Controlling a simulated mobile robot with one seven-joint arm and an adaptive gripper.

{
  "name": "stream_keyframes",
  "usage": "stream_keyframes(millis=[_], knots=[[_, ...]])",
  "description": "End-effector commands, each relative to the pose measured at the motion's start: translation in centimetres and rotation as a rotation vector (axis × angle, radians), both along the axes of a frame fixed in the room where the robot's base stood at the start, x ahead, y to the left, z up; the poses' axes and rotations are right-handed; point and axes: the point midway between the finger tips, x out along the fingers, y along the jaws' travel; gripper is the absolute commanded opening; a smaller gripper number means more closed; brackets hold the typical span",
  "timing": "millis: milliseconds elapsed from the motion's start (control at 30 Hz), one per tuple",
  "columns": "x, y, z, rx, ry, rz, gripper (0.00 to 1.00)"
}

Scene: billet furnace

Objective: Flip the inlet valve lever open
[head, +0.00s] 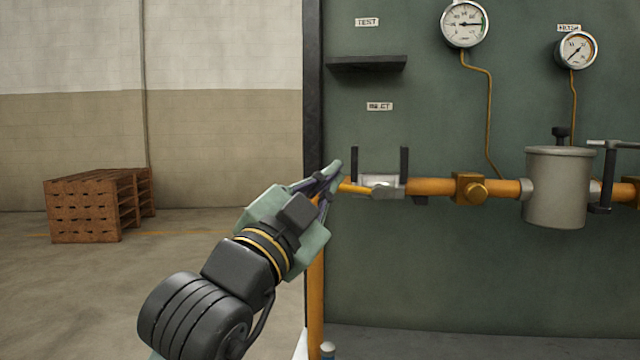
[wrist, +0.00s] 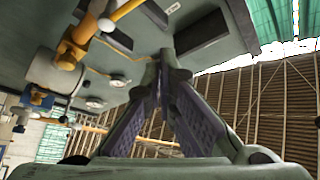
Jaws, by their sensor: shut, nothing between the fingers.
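The inlet valve (head: 383,185) is a pale metal body at the left end of the orange pipe, below the label reading INLET (head: 379,106).
Black uprights (head: 404,170) stand on both sides of the valve. A dark shelf (head: 367,63) juts out above. A brass fitting (head: 470,189), a grey canister (head: 558,185) and gauges (head: 465,24) are to the right. Left of the panel is open floor with wooden pallets (head: 90,207).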

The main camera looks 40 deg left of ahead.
Motion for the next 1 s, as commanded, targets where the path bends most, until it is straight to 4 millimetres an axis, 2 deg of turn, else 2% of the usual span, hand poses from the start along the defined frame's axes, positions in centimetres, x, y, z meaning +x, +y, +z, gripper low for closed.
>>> stream_keyframes(millis=[100,367,433,600,1000], knots=[[2.4,0.4,1.3,0.000,0.001,-0.004,0.00],[7.3,1.5,3.3,-0.001,-0.001,-0.001,0.00],[6.7,2.6,1.7,-0.005,0.000,0.004,0.00],[6.3,3.6,0.4,-0.002,-0.002,0.001,0.00],[6.1,4.0,-0.1,0.000,-0.003,0.000,0.00]])
